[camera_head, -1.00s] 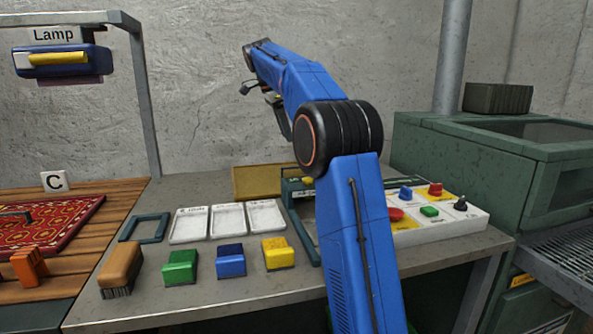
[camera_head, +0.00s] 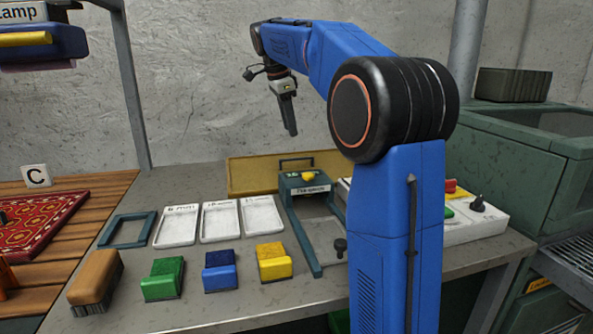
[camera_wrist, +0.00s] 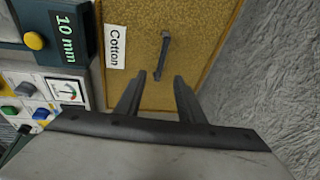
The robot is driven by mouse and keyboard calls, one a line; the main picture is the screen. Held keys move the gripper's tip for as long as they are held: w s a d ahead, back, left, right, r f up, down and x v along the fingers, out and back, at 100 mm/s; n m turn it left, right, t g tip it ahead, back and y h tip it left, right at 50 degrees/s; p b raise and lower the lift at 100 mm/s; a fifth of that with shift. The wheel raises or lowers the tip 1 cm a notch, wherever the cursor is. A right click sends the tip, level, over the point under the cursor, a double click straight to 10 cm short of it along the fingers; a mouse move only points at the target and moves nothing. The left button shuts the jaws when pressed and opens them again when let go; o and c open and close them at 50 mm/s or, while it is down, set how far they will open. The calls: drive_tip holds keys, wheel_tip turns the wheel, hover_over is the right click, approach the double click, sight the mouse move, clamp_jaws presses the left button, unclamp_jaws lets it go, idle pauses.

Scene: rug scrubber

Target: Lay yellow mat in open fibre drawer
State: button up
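A flat yellow-tan panel (camera_head: 245,178), which I take for the yellow mat, lies at the back of the grey table in the head view. The wrist view shows a yellow-tan surface (camera_wrist: 205,35) with a dark bar handle (camera_wrist: 162,55) and a white "Cotton" label; it looks like the same panel. My gripper (camera_wrist: 160,75) is open and empty above it, its fingertips to either side of the handle's lower end and apart from it. In the head view my gripper (camera_head: 290,132) hangs pointing down above the panel. I cannot make out an open fibre drawer.
A teal-framed device (camera_head: 305,185) stands just in front of the panel. White trays (camera_head: 220,220) and coloured blocks (camera_head: 220,270) line the table's front. A white control box (camera_head: 480,222) and green cabinet (camera_head: 520,150) are at right. A concrete wall (camera_head: 220,80) is behind.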

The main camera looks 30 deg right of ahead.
sight(296, 158)
drive_tip(key=x, duration=1.1)
drive_tip(key=shift+w+f, duration=0.1)
drive_tip(key=shift+w, duration=0.05)
clamp_jaws()
idle(1.2)
